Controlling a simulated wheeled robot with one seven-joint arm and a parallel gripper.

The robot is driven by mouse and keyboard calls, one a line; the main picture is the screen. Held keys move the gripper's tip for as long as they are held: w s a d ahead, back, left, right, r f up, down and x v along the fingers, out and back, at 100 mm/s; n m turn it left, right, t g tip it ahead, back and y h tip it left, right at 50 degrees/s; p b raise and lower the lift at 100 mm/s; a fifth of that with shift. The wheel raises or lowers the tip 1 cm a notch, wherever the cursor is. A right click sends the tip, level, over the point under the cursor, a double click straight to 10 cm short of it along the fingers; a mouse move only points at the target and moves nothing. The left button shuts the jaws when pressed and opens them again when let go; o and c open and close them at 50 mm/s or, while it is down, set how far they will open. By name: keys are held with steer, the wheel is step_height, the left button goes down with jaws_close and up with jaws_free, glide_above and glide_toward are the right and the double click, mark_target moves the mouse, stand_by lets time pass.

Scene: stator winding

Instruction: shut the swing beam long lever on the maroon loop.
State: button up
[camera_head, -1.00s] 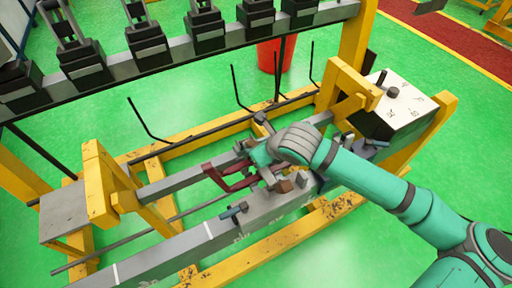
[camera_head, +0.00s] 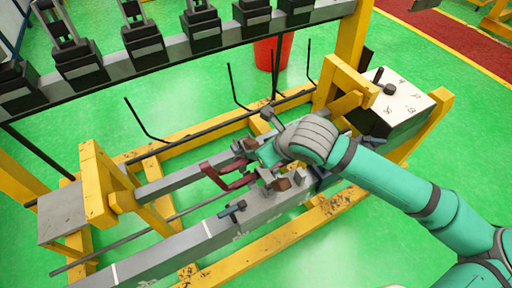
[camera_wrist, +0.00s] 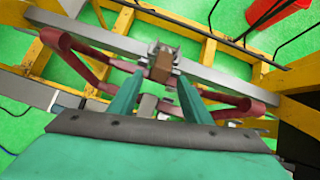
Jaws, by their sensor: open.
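The maroon loop (camera_head: 222,175) lies along the grey beam in the middle of the yellow frame. In the wrist view the loop (camera_wrist: 68,42) stretches out on both sides of my gripper. A dark lever with a thick end (camera_head: 269,113) stands up beside my gripper; I cannot tell for sure that it is the long lever. My gripper (camera_wrist: 160,82) is open, its two teal fingers apart over the middle of the loop. A brown block (camera_wrist: 162,66) shows between and just beyond the fingertips; I cannot tell whether they touch it. In the head view my wrist hides part of this spot.
A second grey beam with a small dark clamp (camera_head: 232,210) runs in front. Thin black bent rods (camera_head: 145,120) stand behind. A white box (camera_head: 398,100) is at the right, a red bin (camera_head: 268,52) behind. A rail with several black clamps (camera_head: 145,42) crosses above.

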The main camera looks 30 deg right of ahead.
steer(key=v, duration=0.5)
stand_by(0.4)
